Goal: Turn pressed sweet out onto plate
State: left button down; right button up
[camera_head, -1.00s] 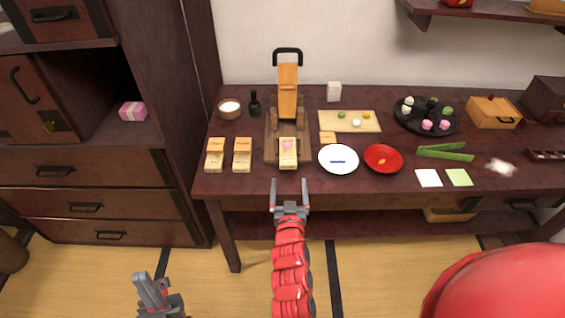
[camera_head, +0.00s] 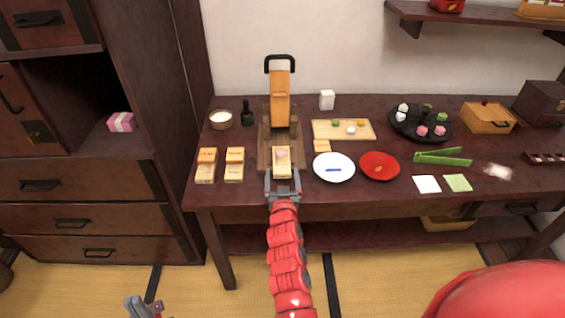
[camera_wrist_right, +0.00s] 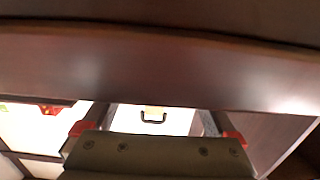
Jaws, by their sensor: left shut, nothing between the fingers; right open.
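A pale wooden mould (camera_head: 282,170) with a pink sweet (camera_head: 282,154) in its top lies at the front of the wooden press (camera_head: 265,150). The press's orange lever (camera_head: 280,100) stands raised. The white plate (camera_head: 345,175), with a blue mark, is to the right of the mould. My right gripper (camera_head: 283,180) is open at the mould's near end, with a finger on each side; contact cannot be told. My left gripper (camera_head: 140,304) is shut and empty, low at the left, away from the table. In the right wrist view the press's black handle (camera_wrist_right: 153,117) shows between the fingers.
Several wooden blocks (camera_head: 206,172) stand left of the press. A red plate (camera_head: 380,175), green tongs (camera_head: 443,157) and two square sheets (camera_head: 427,184) lie to the right. The table's front edge (camera_wrist_right: 160,75) spans the right wrist view.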

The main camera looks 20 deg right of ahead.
jog(key=c, duration=1)
jog(key=shift+r+p, duration=1.5)
jog(key=shift+r, duration=0.6)
jog(key=shift+f, duration=0.1)
